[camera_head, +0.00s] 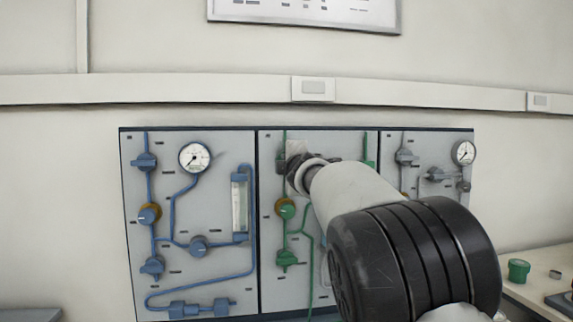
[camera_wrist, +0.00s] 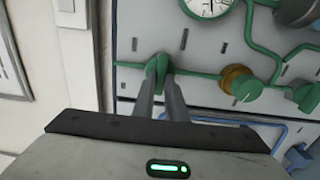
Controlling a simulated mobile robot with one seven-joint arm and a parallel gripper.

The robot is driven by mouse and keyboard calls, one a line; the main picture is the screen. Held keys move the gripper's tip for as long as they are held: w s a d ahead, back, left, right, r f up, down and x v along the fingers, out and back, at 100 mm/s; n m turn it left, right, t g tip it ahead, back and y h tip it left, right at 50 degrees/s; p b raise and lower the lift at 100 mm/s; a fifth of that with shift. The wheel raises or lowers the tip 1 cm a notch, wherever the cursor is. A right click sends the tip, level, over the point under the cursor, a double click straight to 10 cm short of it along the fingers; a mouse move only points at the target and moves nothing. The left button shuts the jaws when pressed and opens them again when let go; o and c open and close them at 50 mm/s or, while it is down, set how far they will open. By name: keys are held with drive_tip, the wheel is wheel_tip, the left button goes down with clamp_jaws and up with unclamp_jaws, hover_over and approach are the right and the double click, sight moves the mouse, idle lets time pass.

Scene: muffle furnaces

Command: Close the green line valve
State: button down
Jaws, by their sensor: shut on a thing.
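The green line runs down the middle panel (camera_head: 270,290). Its upper valve has a green handle (camera_wrist: 158,64), seen in the wrist view between my fingertips. My gripper (camera_wrist: 160,78) is shut on this handle, one finger on each side. The handle's angle to the pipe is hard to judge because the fingers cover part of it. In the head view my arm and wrist hide this valve. Below it on the same line are a green knob with a brass collar (camera_head: 286,208), also in the wrist view (camera_wrist: 243,83), and a lower green valve (camera_head: 287,259).
A blue line panel (camera_head: 220,275) with gauge and valves stands left, and a grey line panel (camera_head: 425,143) right. A green-rimmed gauge (camera_wrist: 208,5) lies close to the gripper in the wrist view. A bench with a green container (camera_head: 518,270) stands at the right.

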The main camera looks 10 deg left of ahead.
idle(0.4)
drive_tip(key=c, duration=1.8)
unclamp_jaws()
